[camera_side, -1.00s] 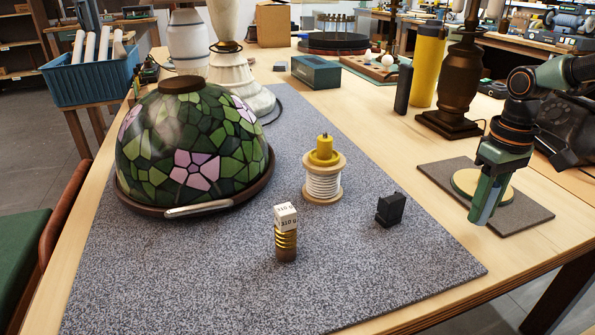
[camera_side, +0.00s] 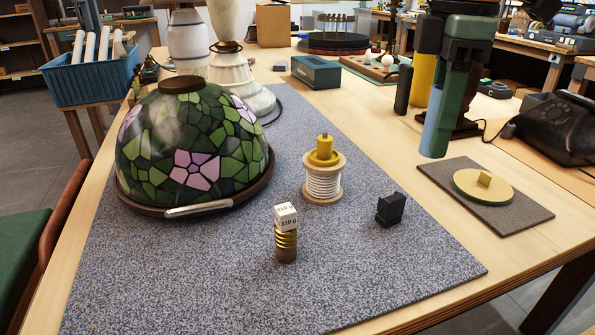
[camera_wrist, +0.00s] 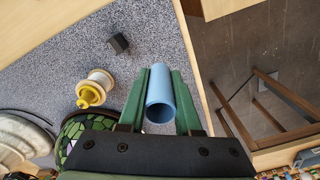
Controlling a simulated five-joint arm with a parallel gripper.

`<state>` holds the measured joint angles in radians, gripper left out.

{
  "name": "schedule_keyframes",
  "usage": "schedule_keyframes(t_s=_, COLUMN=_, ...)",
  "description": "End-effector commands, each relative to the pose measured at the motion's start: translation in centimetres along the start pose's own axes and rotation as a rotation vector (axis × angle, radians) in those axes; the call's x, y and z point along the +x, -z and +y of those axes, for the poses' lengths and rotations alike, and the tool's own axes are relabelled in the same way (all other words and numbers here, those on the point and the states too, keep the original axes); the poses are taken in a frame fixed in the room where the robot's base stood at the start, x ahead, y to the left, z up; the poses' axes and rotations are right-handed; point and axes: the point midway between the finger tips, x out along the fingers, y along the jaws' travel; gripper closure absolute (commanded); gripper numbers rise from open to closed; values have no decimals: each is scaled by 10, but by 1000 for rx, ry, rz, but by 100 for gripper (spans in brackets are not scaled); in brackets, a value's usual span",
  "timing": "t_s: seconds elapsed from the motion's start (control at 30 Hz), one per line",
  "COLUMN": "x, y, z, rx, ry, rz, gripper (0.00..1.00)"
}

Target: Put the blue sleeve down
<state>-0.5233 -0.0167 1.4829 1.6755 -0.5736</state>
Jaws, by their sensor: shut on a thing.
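The blue sleeve (camera_side: 430,135) is a plain, light-blue hollow tube. My gripper (camera_side: 440,140) is shut on it and points down, with the sleeve nearly upright between the green fingers. It appears held above the table at the right, left of the round cream disc. In the wrist view, the sleeve (camera_wrist: 160,92) lies between both fingers of my gripper (camera_wrist: 160,76), its open end towards the camera. The fingers hide part of its side in the side view.
A black block (camera_side: 391,209), wire spool (camera_side: 323,185), brass-ringed piece with a white block (camera_side: 286,238) and stained-glass shade (camera_side: 190,145) stand on the grey mat (camera_side: 370,280). The mat's front is clear.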

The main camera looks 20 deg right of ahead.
Motion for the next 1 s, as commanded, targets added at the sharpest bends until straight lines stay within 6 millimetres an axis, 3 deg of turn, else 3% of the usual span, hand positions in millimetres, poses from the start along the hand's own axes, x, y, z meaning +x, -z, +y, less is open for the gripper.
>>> schedule_keyframes(t_s=0.37, x=6, y=0, z=0, rx=-1, ry=1, rz=-2, gripper=100)
schedule_keyframes(t_s=0.47, x=22, y=0, z=0, rx=0, ry=2, rz=-4, gripper=100)
schedule_keyframes(t_s=0.8, x=105, y=-1, z=-1, rx=0, ry=3, rz=-5, gripper=100)
schedule_keyframes(t_s=1.0, x=144, y=-1, z=0, rx=1, ry=2, rz=-3, gripper=100)
